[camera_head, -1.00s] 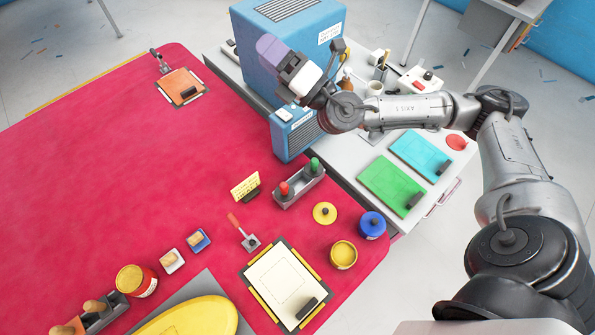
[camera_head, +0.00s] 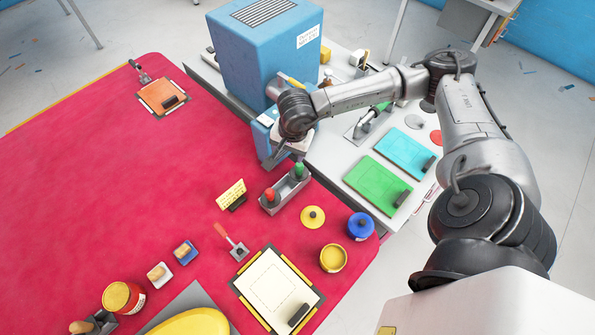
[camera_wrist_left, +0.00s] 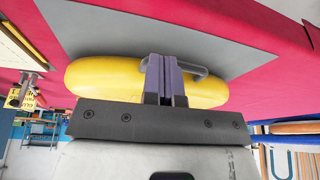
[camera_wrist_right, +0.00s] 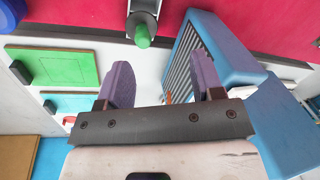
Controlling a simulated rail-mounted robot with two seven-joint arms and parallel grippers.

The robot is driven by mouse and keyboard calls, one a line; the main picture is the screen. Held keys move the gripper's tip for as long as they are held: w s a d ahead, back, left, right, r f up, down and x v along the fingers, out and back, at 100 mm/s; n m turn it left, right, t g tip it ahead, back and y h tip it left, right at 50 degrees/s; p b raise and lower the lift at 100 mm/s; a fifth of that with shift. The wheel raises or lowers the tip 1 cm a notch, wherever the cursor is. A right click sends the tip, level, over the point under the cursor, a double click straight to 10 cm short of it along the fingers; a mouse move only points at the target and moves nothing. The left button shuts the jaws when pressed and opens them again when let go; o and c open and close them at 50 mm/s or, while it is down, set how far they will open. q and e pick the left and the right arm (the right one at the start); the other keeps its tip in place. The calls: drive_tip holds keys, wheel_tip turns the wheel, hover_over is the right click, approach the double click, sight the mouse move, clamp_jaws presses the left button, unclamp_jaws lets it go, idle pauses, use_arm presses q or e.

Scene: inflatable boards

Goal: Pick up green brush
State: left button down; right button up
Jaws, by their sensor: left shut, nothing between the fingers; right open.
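The green brush (camera_head: 299,170) stands upright in a grey holder (camera_head: 284,194) near the red mat's right edge, beside a red-handled brush (camera_head: 269,195). Only its handle shows. My right gripper (camera_head: 284,152) is just behind and above the holder, partly hidden by its own wrist. In the right wrist view, its purple fingers (camera_wrist_right: 162,82) are apart with nothing between them, and the green brush (camera_wrist_right: 141,36) is beyond them, slightly left of centre. My left gripper (camera_wrist_left: 167,78) is shut and empty, in front of a yellow inflatable board (camera_wrist_left: 105,80); it is outside the head view.
A large blue machine (camera_head: 262,50) and a small blue box (camera_head: 264,137) stand close to my right gripper. Green (camera_head: 377,184) and cyan (camera_head: 403,152) boards lie on the white table. A green-ended grey tool (camera_head: 370,119) lies there. The mat's left middle is clear.

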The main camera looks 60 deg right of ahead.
sight(299, 168)
drive_tip(key=d+f, duration=0.1)
drive_tip(key=f, duration=0.1)
drive_tip(key=s+f+n, duration=0.1)
drive_tip(key=f, duration=0.2)
drive_tip(key=d+f+n+g+h, duration=0.1)
drive_tip(key=f, duration=0.2)
drive_tip(key=shift+s+d+f, duration=0.2)
drive_tip(key=shift+s+d, duration=0.05)
drive_tip(key=shift+d, duration=0.1)
drive_tip(key=shift+w+d+f, duration=0.1)
drive_tip(key=shift+d+f, duration=0.05)
drive_tip(key=shift+f, duration=0.75)
drive_tip(key=shift+d+f, duration=0.2)
drive_tip(key=shift+f, duration=0.65)
drive_tip(key=shift+w+d+f, duration=0.1)
drive_tip(key=shift+d+f, duration=0.05)
drive_tip(key=shift+f, duration=0.75)
drive_tip(key=c, duration=1.1)
drive_tip(key=shift+r, duration=0.1)
